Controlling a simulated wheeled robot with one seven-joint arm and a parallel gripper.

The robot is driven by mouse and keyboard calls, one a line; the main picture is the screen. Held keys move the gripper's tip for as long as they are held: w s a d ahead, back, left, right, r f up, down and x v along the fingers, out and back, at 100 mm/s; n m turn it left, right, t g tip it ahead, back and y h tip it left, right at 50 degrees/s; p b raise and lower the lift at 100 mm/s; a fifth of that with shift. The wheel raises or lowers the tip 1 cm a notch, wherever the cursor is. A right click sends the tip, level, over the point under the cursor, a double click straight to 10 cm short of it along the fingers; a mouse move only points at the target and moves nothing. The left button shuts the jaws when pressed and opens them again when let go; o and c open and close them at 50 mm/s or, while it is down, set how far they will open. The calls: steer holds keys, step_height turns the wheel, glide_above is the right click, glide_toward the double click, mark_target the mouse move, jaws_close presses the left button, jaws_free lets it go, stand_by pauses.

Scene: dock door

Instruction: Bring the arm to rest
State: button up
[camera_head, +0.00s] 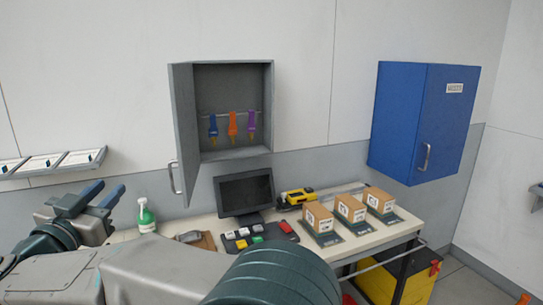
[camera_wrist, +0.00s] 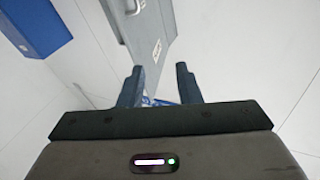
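My gripper (camera_head: 92,198) is at the left of the head view, raised near the left end of the desk, with its two blue-grey fingers apart and nothing between them. In the wrist view the fingers of my gripper (camera_wrist: 160,88) also stand apart, with the pale wall behind them. My arm fills the lower left and middle of the head view and hides part of the desk.
A grey cabinet (camera_head: 183,130) hangs open with several coloured tags inside. A blue cabinet (camera_head: 400,120) is shut. The desk (camera_head: 375,237) holds a monitor (camera_head: 244,194), a green spray bottle (camera_head: 146,215), a yellow-black tool (camera_head: 297,197) and cartons (camera_head: 318,217). A tray rack (camera_head: 50,162) is at left.

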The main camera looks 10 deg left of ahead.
steer(key=w+d+r+n+y, duration=0.3)
steer(key=w+d+r+y, duration=0.15)
steer(key=w, duration=0.25)
steer(key=w+d+f+n+g+y, duration=0.2)
steer(key=w+d+n+g+y, duration=0.25)
steer(key=d, duration=0.55)
steer(key=s+d+f+m+g+h, duration=0.1)
steer(key=s+d+f+g+h, duration=0.1)
steer(key=d+f, duration=0.5)
steer(key=s+d+f+m+g+h, duration=0.1)
steer(key=s+d+f+g+h, duration=0.2)
steer(key=d, duration=0.8)
steer(key=s+d+f+m+g+h, duration=0.1)
steer(key=s+d+f, duration=0.1)
steer(key=d+f, duration=0.55)
steer(key=s+d+f+m+g+h, duration=0.1)
steer(key=s+d+f+g+h, duration=0.1)
steer(key=s+d, duration=0.4)
steer(key=s+d+f+m+g+h, duration=0.2)
steer(key=s+d+f+g, duration=0.1)
steer(key=s+d, duration=0.4)
steer(key=shift+s+d+f+b, duration=0.15)
steer(key=shift+d+f+b, duration=0.3)
steer(key=shift+f, duration=0.3)
steer(key=shift+a, duration=0.1)
